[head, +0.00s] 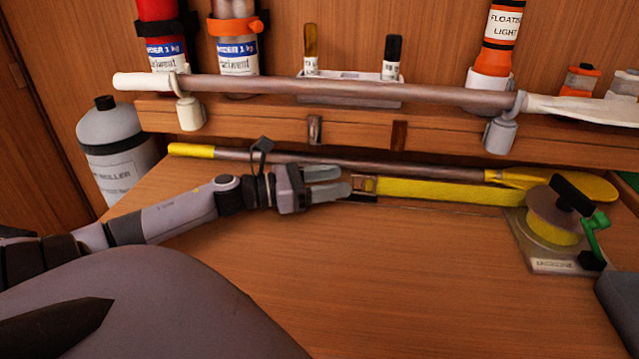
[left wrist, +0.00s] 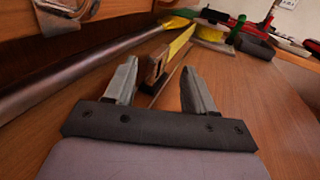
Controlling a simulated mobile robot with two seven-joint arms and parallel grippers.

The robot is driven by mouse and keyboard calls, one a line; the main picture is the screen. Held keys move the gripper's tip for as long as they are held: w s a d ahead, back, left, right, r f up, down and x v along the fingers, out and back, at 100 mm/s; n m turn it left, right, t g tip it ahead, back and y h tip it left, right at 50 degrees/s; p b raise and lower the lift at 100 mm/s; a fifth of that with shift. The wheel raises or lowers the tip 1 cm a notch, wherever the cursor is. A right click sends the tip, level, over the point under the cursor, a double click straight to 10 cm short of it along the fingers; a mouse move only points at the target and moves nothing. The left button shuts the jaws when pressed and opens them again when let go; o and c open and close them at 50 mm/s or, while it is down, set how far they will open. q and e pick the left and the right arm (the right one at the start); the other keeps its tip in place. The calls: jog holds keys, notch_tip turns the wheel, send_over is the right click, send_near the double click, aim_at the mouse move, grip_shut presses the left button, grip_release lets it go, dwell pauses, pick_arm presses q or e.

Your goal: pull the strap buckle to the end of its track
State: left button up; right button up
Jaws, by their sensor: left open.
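The strap buckle (head: 364,187) is a brownish metal frame at the left end of a yellow strap (head: 450,192) in the head view. The strap runs right to a yellow reel (head: 553,222) on a base plate. My left gripper (head: 350,182) is open, just left of the buckle and pointing at it. In the left wrist view the buckle (left wrist: 155,67) lies just beyond and between the fingertips, with the strap (left wrist: 180,42) stretching away behind it. I cannot tell whether a finger touches the buckle. My right gripper is not in view.
A pole with a yellow end (head: 190,150) lies behind the strap, close to my left gripper. A thicker pole (head: 330,88) hangs on hooks above. A grey cylinder (head: 117,150) stands at the left. The wooden top (head: 400,270) in front is clear.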

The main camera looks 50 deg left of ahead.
pick_arm(q)
jog(key=shift+v, duration=1.15)
